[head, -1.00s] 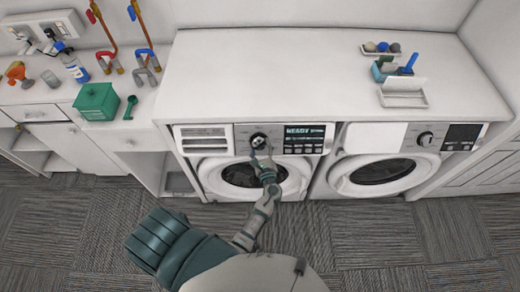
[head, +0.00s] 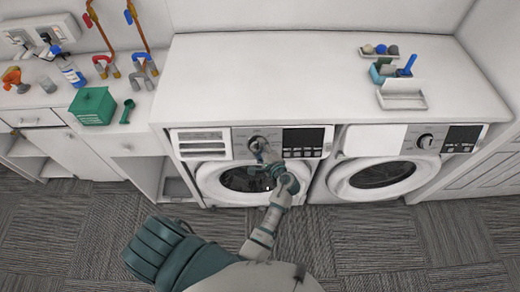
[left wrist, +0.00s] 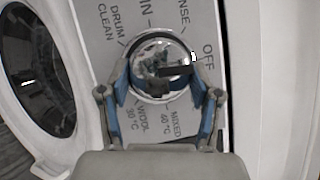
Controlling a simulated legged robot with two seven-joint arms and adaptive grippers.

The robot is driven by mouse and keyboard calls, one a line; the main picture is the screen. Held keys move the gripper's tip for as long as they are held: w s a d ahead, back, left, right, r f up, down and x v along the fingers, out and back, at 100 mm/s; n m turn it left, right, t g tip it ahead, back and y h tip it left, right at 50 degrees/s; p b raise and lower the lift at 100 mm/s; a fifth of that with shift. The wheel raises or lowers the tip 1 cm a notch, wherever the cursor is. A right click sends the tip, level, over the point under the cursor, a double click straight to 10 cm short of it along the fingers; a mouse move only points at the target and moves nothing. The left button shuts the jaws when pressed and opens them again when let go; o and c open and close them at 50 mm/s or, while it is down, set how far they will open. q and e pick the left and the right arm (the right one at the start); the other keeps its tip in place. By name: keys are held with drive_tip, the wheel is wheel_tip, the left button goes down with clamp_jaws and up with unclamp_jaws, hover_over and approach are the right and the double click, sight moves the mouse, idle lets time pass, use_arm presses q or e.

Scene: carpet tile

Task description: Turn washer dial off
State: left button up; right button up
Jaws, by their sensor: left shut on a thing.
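The washer (head: 240,180) is the left of two white front-loading machines under the counter. Its round chrome dial (left wrist: 160,62) sits on the grey panel, ringed by labels such as OFF, WOOL and DRUM CLEAN. A small white mark on the dial's rim lies at its upper right, near the OFF label (left wrist: 208,56). My left gripper (left wrist: 163,85) is shut on the dial, one finger on each side. In the head view, the left gripper (head: 261,156) partly covers the dial. The washer's display (head: 304,136) is dark. My right gripper is not in view.
The second machine (head: 385,175) stands on the right. The white counter (head: 300,80) above is mostly clear, with a small tray (head: 402,100) at its right. A green box (head: 92,106) stands on the left counter. The carpet (head: 400,240) in front is clear.

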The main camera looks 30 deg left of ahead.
use_arm(q)
drive_tip(key=shift+s+f+n, duration=0.1)
drive_tip(key=shift+f+n, duration=0.05)
drive_tip(key=shift+n, duration=0.35)
drive_tip(key=o, duration=1.1)
drive_tip(key=shift+o, duration=0.2)
